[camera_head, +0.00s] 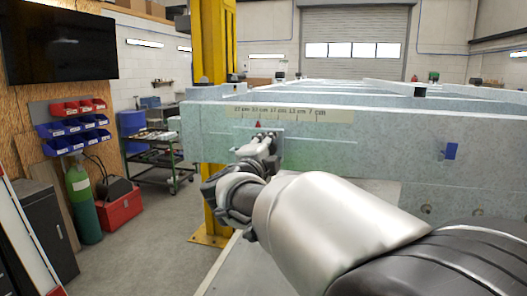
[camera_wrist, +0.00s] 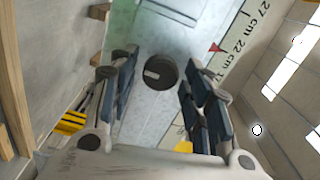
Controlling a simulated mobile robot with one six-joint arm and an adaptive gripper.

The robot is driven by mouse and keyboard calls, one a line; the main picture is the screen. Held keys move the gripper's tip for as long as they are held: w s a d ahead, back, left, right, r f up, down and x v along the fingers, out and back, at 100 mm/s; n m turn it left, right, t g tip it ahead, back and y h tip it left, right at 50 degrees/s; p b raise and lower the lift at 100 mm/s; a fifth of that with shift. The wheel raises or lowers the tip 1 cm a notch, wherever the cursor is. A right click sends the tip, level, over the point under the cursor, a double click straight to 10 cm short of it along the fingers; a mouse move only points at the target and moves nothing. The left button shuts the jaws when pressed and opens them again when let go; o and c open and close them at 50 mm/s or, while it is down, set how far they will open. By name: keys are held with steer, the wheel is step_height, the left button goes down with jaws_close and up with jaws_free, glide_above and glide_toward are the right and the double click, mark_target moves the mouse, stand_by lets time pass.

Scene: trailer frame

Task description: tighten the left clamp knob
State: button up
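The clamp knob, a dark round disc (camera_wrist: 160,72) with a small pale label, sits on the grey frame face in the wrist view. My gripper (camera_wrist: 158,88) is open, with one blue-black finger on each side of the knob and gaps visible between. I cannot tell how deep the fingertips reach along the knob. A red pointer (camera_wrist: 215,48) lies beside the scale strip (camera_wrist: 228,68), near the 22 cm mark. In the head view my gripper (camera_head: 268,140) is at the face of the frame beam (camera_head: 330,150), just below the scale strip (camera_head: 290,114), and hides the knob.
A blue part (camera_head: 450,151) sits on the beam further right. A yellow column (camera_head: 214,60) stands behind the beam's left end. A tool cart (camera_head: 158,150), a green gas cylinder (camera_head: 82,200) and a red box (camera_head: 120,208) stand at left. Floor between them is clear.

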steer(key=shift+o, duration=0.2)
steer(key=v, duration=1.2)
steer(key=s+d+f+n+g+y, duration=0.2)
steer(key=s+d+f+n+g, duration=0.2)
steer(key=s+f+n, duration=0.2)
steer(key=s+d+f+n+g+y, duration=0.1)
steer(key=s+d+f+n+g, duration=0.3)
steer(key=s+f+n, duration=0.3)
steer(key=s+d+f+n+g+y, duration=0.2)
steer(key=s+d+f+n+g, duration=0.2)
steer(key=s, duration=1.4)
step_height(320, 180, down, 7)
steer(key=d+n, duration=0.1)
steer(key=n, duration=0.2)
steer(key=shift+d+f+g+y, duration=0.2)
steer(key=shift+d+g+y, duration=0.1)
steer(key=shift+d, duration=0.05)
